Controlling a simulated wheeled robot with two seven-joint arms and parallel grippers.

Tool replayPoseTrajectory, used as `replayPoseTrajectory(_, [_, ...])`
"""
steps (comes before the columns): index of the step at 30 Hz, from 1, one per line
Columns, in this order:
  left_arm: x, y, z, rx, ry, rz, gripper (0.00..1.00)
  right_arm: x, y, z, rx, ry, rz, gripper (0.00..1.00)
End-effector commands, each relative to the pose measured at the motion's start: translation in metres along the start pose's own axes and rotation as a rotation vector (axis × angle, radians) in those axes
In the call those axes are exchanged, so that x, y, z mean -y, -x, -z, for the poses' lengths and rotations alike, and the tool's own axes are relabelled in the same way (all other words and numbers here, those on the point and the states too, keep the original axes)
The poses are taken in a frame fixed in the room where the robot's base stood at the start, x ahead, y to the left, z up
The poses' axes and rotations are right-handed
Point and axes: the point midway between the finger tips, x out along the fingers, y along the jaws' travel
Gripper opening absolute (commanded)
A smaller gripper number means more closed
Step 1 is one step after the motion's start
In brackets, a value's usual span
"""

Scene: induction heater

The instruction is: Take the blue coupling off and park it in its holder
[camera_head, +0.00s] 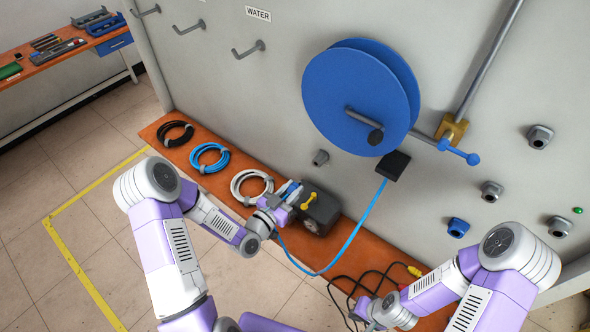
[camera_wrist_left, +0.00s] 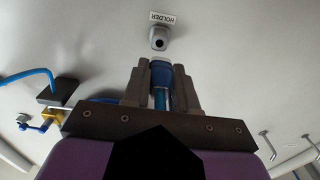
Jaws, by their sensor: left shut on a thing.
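My left gripper (camera_head: 290,193) is shut on the blue coupling (camera_wrist_left: 161,74), which sits between the two fingers in the left wrist view (camera_wrist_left: 162,88). The holder (camera_wrist_left: 158,38), a grey socket under an upside-down HOLDER label (camera_wrist_left: 162,17), is on the wall just beyond the coupling, with a small gap in the picture. The head view shows a grey socket, apparently this holder (camera_head: 320,157), above and right of the left gripper. The blue hose (camera_head: 352,240) loops from the reel's black box down and back to the left gripper. My right gripper (camera_head: 366,312) is low in the head view; its jaws are unclear.
The blue reel (camera_head: 358,98) juts from the wall. A blue socket (camera_head: 457,227) and several grey sockets are at right. The orange bench (camera_head: 211,179) bears coiled hoses, a dark box (camera_head: 321,209) beside the left gripper, and black cables (camera_head: 370,285). Wall hooks (camera_head: 248,50) are at upper left.

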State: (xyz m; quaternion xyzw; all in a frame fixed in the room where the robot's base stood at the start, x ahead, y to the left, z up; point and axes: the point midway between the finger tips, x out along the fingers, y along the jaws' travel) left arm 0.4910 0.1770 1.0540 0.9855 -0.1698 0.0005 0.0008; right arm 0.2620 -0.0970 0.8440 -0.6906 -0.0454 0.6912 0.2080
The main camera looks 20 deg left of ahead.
Motion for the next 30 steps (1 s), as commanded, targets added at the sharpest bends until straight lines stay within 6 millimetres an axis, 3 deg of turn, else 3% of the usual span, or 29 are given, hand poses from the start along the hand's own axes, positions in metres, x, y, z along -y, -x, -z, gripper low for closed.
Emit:
replayPoseTrajectory(8, [0.001, -0.007, 0.005, 0.003, -0.001, -0.009, 0.0, 0.002, 0.006, -0.001, 0.001, -0.001, 0.0, 0.0])
replayPoseTrajectory(30, [0.0, -0.065, 0.004, 0.0, -0.003, -0.009, 0.0, 0.003, 0.01, -0.001, 0.0, 0.0, 0.0, 0.0])
